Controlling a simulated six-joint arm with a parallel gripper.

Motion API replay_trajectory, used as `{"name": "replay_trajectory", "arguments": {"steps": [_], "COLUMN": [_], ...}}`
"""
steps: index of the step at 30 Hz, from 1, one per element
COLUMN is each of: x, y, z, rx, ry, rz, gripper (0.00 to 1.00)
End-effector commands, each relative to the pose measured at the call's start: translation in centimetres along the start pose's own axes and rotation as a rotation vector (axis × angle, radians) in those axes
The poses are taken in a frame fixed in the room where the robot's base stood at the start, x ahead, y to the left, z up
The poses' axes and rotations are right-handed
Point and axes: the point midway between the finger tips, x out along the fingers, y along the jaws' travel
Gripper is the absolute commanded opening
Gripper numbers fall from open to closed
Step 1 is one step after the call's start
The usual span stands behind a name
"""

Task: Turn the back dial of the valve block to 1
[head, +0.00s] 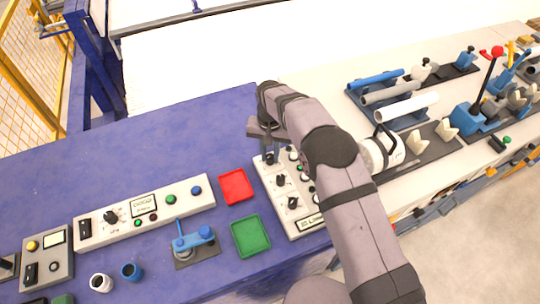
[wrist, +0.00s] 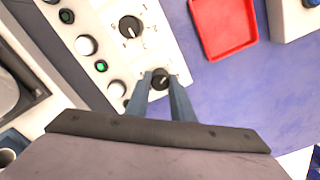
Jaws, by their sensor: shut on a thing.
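The valve block (head: 310,222) is a white panel with black dials, standing at the right end of the blue table top. It also shows in the wrist view (wrist: 160,50). Its back dial (wrist: 160,78) is a small black knob with a pale mark, and my gripper (wrist: 160,82) is shut on it, one finger on each side. In the head view my gripper (head: 270,157) points down at the block's far end, and my arm covers part of the block's right side. Another dial (wrist: 130,27) is clear of the fingers.
A red tray (head: 236,186) and a green tray (head: 250,236) lie left of the block. A blue lever fixture (head: 194,241) and a long white control panel (head: 150,214) stand further left. A white cylindrical device (head: 380,153) is close to my arm's right. The blue table's back left is clear.

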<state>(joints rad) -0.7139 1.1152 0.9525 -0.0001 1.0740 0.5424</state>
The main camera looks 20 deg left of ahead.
Motion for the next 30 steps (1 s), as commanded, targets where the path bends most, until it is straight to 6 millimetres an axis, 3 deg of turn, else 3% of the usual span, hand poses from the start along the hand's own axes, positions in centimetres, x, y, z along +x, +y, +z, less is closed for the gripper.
{"name": "replay_trajectory", "arguments": {"steps": [11, 12, 14, 24, 30], "x": [-0.1, -0.1, -0.1, -0.2, -1.8], "y": [0.0, 0.0, 0.0, 0.0, -0.1], "z": [0.0, 0.0, 0.0, 0.0, -0.1], "rx": [-0.043, -0.043, -0.042, -0.041, -0.041], "ry": [0.001, 0.001, 0.001, 0.001, 0.004], "rz": [-0.001, -0.001, -0.001, -0.001, -0.002], "gripper": [0.0, 0.29, 0.4, 0.4, 0.4]}}
